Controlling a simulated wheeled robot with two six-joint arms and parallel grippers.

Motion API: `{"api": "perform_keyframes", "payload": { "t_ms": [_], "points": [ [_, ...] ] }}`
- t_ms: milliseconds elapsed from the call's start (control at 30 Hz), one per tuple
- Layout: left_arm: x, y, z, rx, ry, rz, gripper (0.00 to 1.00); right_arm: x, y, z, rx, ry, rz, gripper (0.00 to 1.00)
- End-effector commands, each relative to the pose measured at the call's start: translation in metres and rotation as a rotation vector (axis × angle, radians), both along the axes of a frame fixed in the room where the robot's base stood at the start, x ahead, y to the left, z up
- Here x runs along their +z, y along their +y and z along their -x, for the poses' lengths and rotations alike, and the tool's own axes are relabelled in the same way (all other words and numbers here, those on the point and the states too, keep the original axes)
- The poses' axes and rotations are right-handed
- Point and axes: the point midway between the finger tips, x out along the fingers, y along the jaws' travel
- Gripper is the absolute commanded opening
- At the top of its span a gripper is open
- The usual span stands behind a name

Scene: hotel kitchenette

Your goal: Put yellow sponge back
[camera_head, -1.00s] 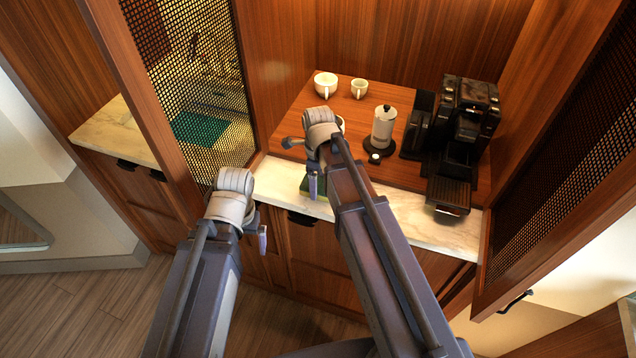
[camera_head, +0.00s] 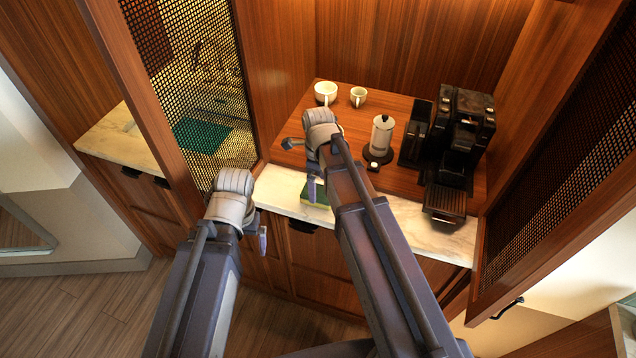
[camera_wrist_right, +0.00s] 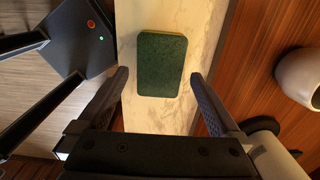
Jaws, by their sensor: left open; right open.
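The sponge (camera_head: 317,194) lies flat on the white marble counter strip, with a green top and a thin yellow edge. In the right wrist view its dark green scouring face (camera_wrist_right: 162,64) lies beyond and between my right gripper's fingertips. My right gripper (camera_head: 311,187) is open, pointing down over the sponge, with nothing held. Its two fingers show in the right wrist view (camera_wrist_right: 160,76), one on each side. My left gripper (camera_head: 262,240) hangs left of it, in front of the cabinet; its jaws are mostly hidden by the wrist.
A wooden board (camera_head: 345,104) behind the marble counter (camera_head: 405,220) carries two white cups (camera_head: 325,92), a French press (camera_head: 382,135) and a black coffee machine (camera_head: 465,130). Mesh doors stand on the left (camera_head: 205,90) and right (camera_head: 555,160). A teal item (camera_head: 203,135) shows through the left mesh.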

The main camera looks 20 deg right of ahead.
Motion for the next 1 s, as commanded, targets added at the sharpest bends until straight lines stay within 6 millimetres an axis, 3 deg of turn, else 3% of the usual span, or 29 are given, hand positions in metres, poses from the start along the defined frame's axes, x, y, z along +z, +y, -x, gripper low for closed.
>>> {"api": "perform_keyframes", "payload": {
  "t_ms": [33, 500, 1000],
  "points": [
    [0.016, 0.000, 0.000, 0.000, 0.000, 0.000, 1.00, 0.016, 0.000, 0.000, 0.000, 0.000, 0.000, 1.00],
    [0.082, 0.000, 0.000, 0.005, 0.000, 0.001, 1.00, 0.082, 0.000, 0.000, 0.000, 0.000, 0.000, 1.00],
    [0.088, 0.000, 0.000, 0.008, 0.000, 0.002, 1.00, 0.088, 0.000, 0.000, 0.000, 0.000, 0.000, 1.00]
  ]
}}
